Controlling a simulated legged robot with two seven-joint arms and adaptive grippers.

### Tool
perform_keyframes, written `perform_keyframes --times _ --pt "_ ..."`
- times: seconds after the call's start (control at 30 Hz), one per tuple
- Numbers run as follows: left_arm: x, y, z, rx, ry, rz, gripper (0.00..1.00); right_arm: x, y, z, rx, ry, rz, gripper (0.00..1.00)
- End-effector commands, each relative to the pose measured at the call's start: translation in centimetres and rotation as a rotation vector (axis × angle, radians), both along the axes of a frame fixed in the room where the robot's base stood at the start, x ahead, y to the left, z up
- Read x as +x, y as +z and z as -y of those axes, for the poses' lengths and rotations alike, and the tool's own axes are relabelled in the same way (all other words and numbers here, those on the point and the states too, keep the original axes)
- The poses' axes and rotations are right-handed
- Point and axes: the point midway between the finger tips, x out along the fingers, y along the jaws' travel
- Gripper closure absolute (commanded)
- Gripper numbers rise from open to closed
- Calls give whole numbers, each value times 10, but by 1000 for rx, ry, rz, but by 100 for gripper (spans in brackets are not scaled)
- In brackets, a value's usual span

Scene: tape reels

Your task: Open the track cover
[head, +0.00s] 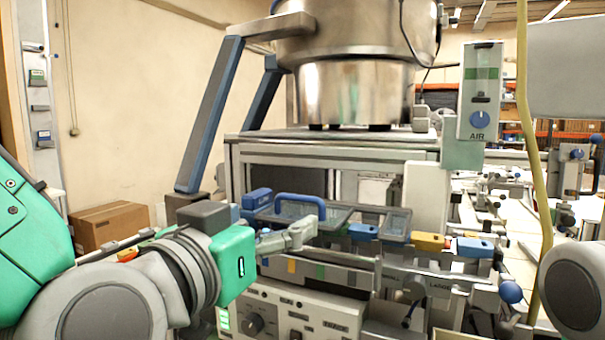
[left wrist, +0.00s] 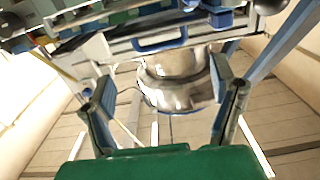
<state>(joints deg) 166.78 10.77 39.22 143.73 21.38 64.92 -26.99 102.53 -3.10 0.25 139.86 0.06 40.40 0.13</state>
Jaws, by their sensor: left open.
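The track cover (head: 296,211) is a clear, flat panel with a blue arched handle (head: 300,198) along its front. It lies flat on the track in the middle of the head view and looks closed. The handle also shows in the left wrist view (left wrist: 160,47), beyond the fingertips. My left gripper (head: 304,233) is just in front of and slightly below the handle, apart from it as far as I can tell. In the left wrist view its two fingers (left wrist: 165,88) are spread wide with nothing between them. My right gripper is not in view.
A steel bowl (head: 355,88) stands above the track on a grey frame. A blue slanted post (head: 209,115) is at left. A control box (head: 290,315) sits below. An AIR panel (head: 480,90) and yellow hose (head: 533,130) are at right. A cardboard box (head: 110,228) is behind my left arm.

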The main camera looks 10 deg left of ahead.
Motion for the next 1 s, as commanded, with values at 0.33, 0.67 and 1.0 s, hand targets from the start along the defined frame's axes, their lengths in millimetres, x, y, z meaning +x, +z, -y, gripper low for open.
perform_keyframes --times 0.33,0.67,1.0 --pt "15 6 6 8 -14 2 21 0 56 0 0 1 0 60" --pt "77 1 26 -2 -11 4 21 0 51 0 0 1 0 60" --pt "94 1 31 -2 -12 5 21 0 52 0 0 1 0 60"
